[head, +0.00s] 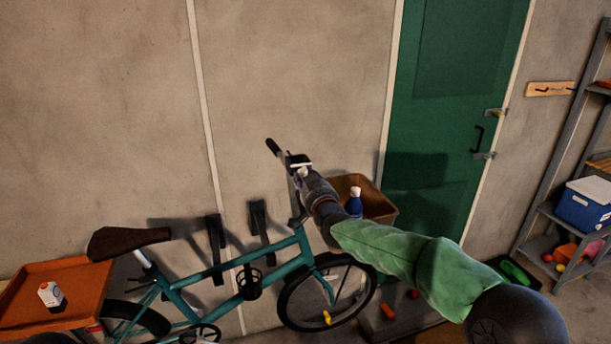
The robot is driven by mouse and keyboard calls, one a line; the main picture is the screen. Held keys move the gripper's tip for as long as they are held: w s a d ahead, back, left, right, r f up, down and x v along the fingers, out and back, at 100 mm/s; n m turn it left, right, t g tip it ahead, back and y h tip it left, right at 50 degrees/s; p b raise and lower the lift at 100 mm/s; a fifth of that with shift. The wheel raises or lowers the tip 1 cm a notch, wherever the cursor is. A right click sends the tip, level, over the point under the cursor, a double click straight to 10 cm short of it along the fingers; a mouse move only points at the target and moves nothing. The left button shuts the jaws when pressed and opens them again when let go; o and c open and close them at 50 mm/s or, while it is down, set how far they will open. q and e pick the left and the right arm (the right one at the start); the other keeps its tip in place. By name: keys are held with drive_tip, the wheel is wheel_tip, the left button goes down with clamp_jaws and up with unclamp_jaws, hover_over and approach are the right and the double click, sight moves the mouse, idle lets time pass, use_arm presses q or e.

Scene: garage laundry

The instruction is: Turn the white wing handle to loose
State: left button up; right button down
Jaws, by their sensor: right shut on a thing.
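The white wing handle (301,164) shows as a small pale piece at the front of the teal bicycle (287,250), close to its handlebar (275,149). My right gripper (299,176) reaches in from the lower right and is shut on the white wing handle. The gripper and its wrist hide much of the handle and the bicycle's front post, so the handle's exact angle cannot be told. My left gripper is not in view.
A brown basket (376,201) with a blue bottle (354,203) is just behind my right forearm. An orange tray (62,283) holds a small carton (51,297) at the left. A green door (440,130) and a grey shelf (541,241) stand to the right.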

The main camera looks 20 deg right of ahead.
drive_tip(key=shift+f+n+p, duration=0.35)
drive_tip(key=shift+f+n, duration=0.05)
drive_tip(key=shift+n, duration=0.7)
drive_tip(key=c, duration=1.1)
unclamp_jaws()
drive_tip(key=shift+c, duration=0.2)
drive_tip(key=shift+d+r, duration=0.2)
drive_tip(key=shift+r, duration=0.05)
drive_tip(key=shift+s+a, duration=0.1)
drive_tip(key=shift+s, duration=0.05)
drive_tip(key=s, duration=1.1)
drive_tip(key=shift+s+d, duration=0.25)
drive_tip(key=shift+s, duration=0.1)
